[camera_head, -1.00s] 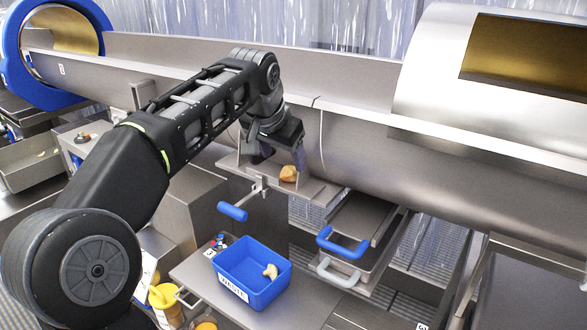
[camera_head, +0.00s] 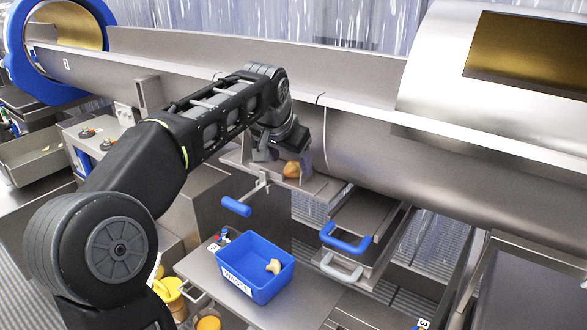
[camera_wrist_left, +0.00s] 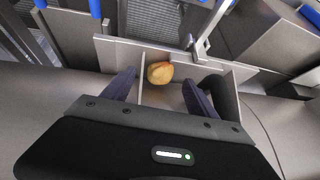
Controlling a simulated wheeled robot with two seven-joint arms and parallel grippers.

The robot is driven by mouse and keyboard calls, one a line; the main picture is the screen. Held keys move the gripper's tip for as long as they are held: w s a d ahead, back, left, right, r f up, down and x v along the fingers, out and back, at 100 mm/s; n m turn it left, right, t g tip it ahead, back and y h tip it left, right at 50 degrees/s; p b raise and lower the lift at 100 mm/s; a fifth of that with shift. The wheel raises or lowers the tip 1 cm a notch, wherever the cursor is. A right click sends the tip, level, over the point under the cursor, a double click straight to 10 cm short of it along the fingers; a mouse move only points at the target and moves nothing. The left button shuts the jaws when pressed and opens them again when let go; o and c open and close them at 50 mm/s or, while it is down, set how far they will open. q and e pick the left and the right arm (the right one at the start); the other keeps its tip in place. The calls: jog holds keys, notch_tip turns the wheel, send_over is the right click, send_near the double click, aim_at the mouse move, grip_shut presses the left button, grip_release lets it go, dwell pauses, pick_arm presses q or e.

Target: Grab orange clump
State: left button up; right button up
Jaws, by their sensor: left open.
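An orange clump (camera_head: 292,169) sits on a small metal tray (camera_head: 318,186) below the long steel trough. My left gripper (camera_head: 284,160) is open, with its fingers around the tray area and close to the clump. In the left wrist view the clump (camera_wrist_left: 160,73) lies between and slightly beyond the two open fingertips of the left gripper (camera_wrist_left: 158,80), with a gap on each side. It is not held. My right gripper is not in view.
A blue waste bin (camera_head: 258,284) holding a pale yellowish piece (camera_head: 274,266) stands on a lower shelf. Blue handles (camera_head: 236,206) stick out below the tray. The steel drum (camera_head: 450,80) fills the upper right. Yellow containers (camera_head: 172,296) stand left of the shelf.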

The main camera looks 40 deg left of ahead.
aim_at(292, 167)
pick_arm(q)
jog(key=x, duration=0.3)
jog(key=shift+w+a+f+p, duration=0.1)
jog(key=shift+w+f+p, duration=0.05)
jog(key=shift+w+p, duration=0.2)
jog(key=shift+s+f, duration=0.1)
jog(key=shift+f, duration=0.05)
jog(key=shift+f, duration=0.15)
jog(key=shift+c, duration=0.2)
